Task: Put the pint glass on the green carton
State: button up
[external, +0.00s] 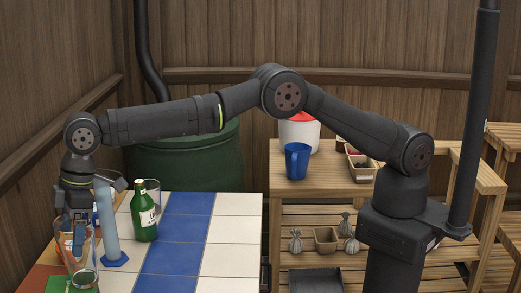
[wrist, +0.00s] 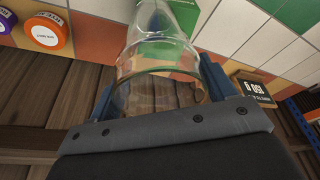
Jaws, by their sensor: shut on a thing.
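My gripper (external: 78,240) points down at the left end of the tiled table and is shut on the clear pint glass (external: 81,265). In the wrist view the glass (wrist: 155,72) sits between the two blue fingers (wrist: 158,85), with its open rim toward the camera. A green surface, apparently the green carton (external: 58,286), shows at the glass's base at the bottom edge of the external view. Green (wrist: 185,14) also shows beside and through the glass in the wrist view. I cannot tell whether the base touches it.
A light blue upright (external: 108,225) and a green bottle (external: 145,212) stand close right of the gripper, with another clear glass (external: 154,190) behind. Round orange-rimmed (wrist: 45,34) and dark labelled (wrist: 252,86) items flank the glass. The table's right side is clear.

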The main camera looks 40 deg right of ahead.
jog(key=o, duration=1.6)
jog(key=shift+f, duration=0.1)
jog(key=v, duration=1.2)
jog(key=shift+a+r, duration=0.1)
jog(key=shift+r, duration=0.15)
jog(key=shift+f, duration=0.1)
jog(key=x, duration=1.2)
jog(key=shift+f, duration=0.25)
notch_tip(320, 180, up, 3)
jog(key=shift+f, duration=0.1)
jog(key=shift+r, duration=0.5)
